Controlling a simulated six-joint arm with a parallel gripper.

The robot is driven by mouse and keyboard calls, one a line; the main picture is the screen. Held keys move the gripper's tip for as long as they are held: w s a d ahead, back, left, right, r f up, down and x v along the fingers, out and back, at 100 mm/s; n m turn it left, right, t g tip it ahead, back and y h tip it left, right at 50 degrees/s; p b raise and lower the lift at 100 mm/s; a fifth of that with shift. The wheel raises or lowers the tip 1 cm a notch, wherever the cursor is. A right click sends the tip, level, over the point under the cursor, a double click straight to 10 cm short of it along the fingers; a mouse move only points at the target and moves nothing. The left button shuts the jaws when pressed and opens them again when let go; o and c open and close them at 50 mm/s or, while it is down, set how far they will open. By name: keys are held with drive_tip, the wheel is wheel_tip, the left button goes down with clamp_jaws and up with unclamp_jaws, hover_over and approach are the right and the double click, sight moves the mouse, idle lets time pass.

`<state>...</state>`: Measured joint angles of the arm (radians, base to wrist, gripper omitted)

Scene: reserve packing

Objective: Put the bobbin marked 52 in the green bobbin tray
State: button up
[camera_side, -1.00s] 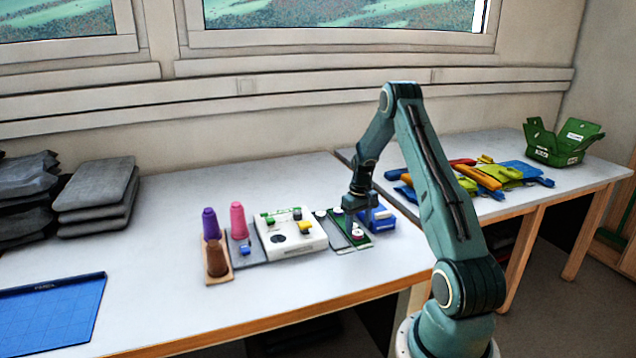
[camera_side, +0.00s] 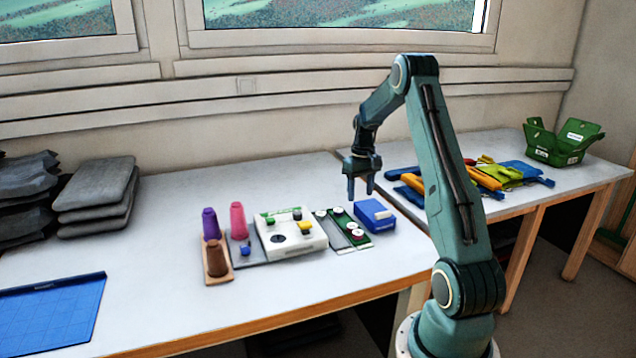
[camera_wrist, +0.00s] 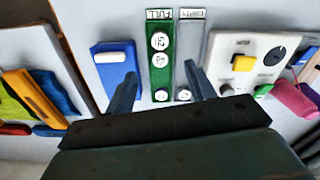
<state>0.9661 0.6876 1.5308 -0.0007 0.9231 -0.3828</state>
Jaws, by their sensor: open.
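The green bobbin tray (camera_wrist: 161,78), labelled FULL, lies on the table. It holds three white-topped bobbins: two close together at the label end (camera_wrist: 160,41) (camera_wrist: 160,60) and one at the other end (camera_wrist: 161,95). In the side view the green tray (camera_side: 348,218) also shows, with a pink-edged bobbin (camera_side: 357,234) at its near end. The grey tray (camera_wrist: 184,40), labelled EMPTY, lies beside it with one bobbin (camera_wrist: 184,94). I cannot read the bobbins' marks surely, so I cannot tell which is 52. My gripper (camera_side: 360,195) is open and empty above the trays.
A white machine (camera_side: 291,235) with a yellow part stands left of the trays, and a blue box (camera_side: 375,215) stands right. Thread cones (camera_side: 237,220) stand further left. The blue mat (camera_side: 50,310) and grey folded stack (camera_side: 97,198) lie further off.

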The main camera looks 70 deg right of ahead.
idle(0.5)
drive_tip(key=w+a+r+n+t+h, duration=0.1)
drive_tip(key=w+a+r, duration=0.1)
drive_tip(key=a+r, duration=0.8)
drive_tip(key=w+a+r+n+t, duration=0.15)
drive_tip(key=a+r, duration=0.45)
drive_tip(key=a, duration=0.7)
drive_tip(key=s+a+r+n+t, duration=0.1)
drive_tip(key=s+a+n, duration=0.1)
drive_tip(key=s+a, duration=0.5)
drive_tip(key=s+a+r+n+t+y, duration=0.1)
drive_tip(key=s+a+n+t, duration=0.1)
drive_tip(key=s+a, duration=0.6)
drive_tip(key=shift+s+a+r, duration=0.2)
drive_tip(key=shift+a+r, duration=0.05)
drive_tip(key=shift+a, duration=2.25)
